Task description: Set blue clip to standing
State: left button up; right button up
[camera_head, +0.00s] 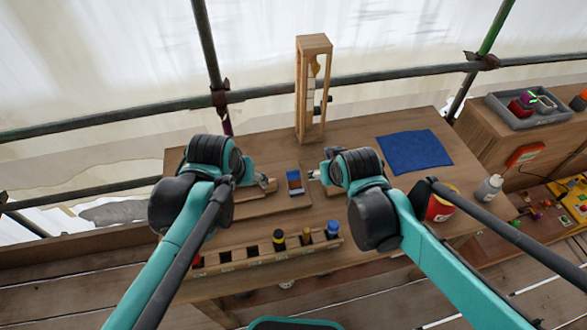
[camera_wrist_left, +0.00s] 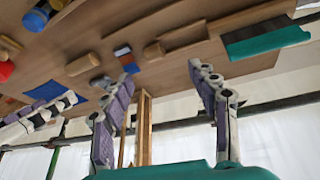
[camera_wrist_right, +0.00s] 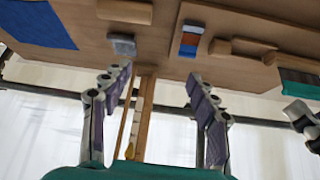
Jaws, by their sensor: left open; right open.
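A small flat piece with blue, white and red bands (camera_head: 294,183) lies on the wooden table between my grippers; I cannot tell whether it is the blue clip. It shows in the left wrist view (camera_wrist_left: 124,57) and the right wrist view (camera_wrist_right: 189,42). A blue-topped piece (camera_head: 332,229) stands upright at the right end of the wooden rack, also in the left wrist view (camera_wrist_left: 35,20). My left gripper (camera_wrist_left: 163,73) is open and empty above the table. My right gripper (camera_wrist_right: 158,77) is open and empty, right of the banded piece. Their fingertips are mostly hidden in the head view.
A tall wooden frame (camera_head: 314,90) stands at the table's back. A blue cloth (camera_head: 413,151) lies right, with a red can (camera_head: 441,204) and white bottle (camera_head: 488,188) nearby. The wooden rack (camera_head: 253,257) along the front holds several pieces. A grey block (camera_wrist_right: 122,45) lies near the banded piece.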

pick_arm(q)
jog(key=w+d+f+n+g+p, duration=0.1)
jog(key=w+d, duration=0.1)
jog(key=w, duration=0.3)
jog(key=w+d+f+g+p, duration=0.1)
jog(key=w+d+g, duration=0.15)
jog(key=w, duration=0.35)
jog(key=n+g+p, duration=0.1)
jog(key=n+p, duration=0.1)
send_over(293, 171)
jog(key=f, duration=0.7)
jog(key=shift+s+a+f, duration=0.15)
jog(key=shift+a+f, duration=0.05)
jog(key=shift+f, duration=0.05)
jog(key=shift+d+f+g, duration=0.1)
jog(key=shift+f+g, duration=0.15)
jog(key=shift+f, duration=0.45)
notch_tip(293, 171, down, 7)
jog(key=shift+f+b, duration=0.1)
jog(key=shift+b, duration=0.9)
pick_arm(e)
jog(key=s+d+r+m+h, duration=0.1)
jog(key=s+d+r+m, duration=0.1)
jog(key=s+d, duration=1)
jog(key=shift+s+d+m+h, duration=0.3)
jog(key=shift+s+d, duration=0.1)
jog(key=shift+s, duration=0.35)
pick_arm(q)
jog(key=shift+c, duration=0.2)
jog(key=c, duration=1.1)
